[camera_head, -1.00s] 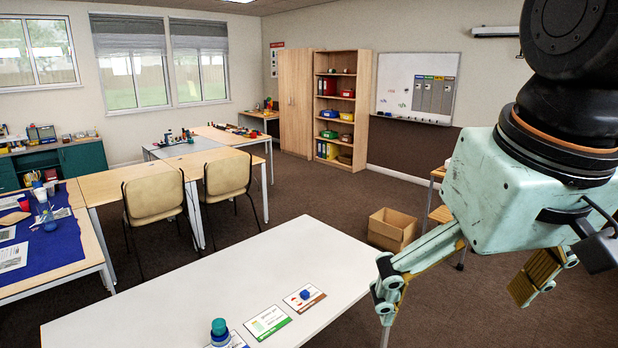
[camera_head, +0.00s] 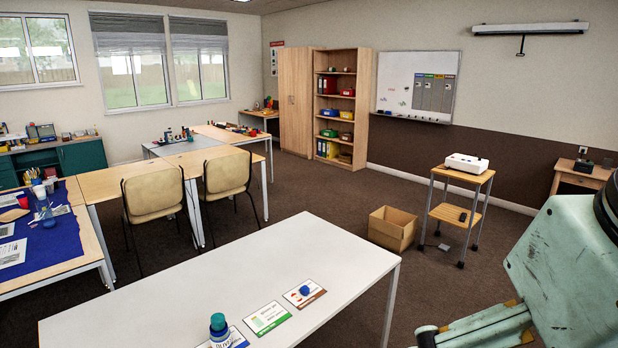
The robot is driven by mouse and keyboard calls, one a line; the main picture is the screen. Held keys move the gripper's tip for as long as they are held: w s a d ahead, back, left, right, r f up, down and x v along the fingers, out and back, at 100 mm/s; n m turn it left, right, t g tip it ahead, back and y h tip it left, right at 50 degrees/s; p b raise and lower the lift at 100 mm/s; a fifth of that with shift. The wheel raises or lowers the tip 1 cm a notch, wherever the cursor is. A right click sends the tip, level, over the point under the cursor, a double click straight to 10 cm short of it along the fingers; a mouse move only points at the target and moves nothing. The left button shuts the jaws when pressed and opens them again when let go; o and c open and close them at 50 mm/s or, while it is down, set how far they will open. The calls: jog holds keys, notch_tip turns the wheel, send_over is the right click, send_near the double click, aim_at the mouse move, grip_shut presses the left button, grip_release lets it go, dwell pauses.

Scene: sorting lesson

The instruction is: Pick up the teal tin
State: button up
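A small round object with a teal top and a darker blue lower part (camera_head: 218,326) stands upright on a blue-edged card (camera_head: 238,341) near the front edge of the white table. It may be the teal tin; I cannot tell whether it is one piece or two stacked. My gripper (camera_head: 565,285) is at the lower right corner, well to the right of this object and beyond the table's right end. Its pale green body and part of one finger show. The fingertips are cut off by the frame, so its opening is hidden.
The white table (camera_head: 230,275) also holds a green-edged card (camera_head: 268,318) and a brown-edged card (camera_head: 304,293) with a small blue piece (camera_head: 304,290) on it. The rest of its top is clear. A cardboard box (camera_head: 392,229) and a trolley (camera_head: 460,210) stand behind.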

jog(key=c, duration=2.1)
jog(key=shift+w, duration=0.1)
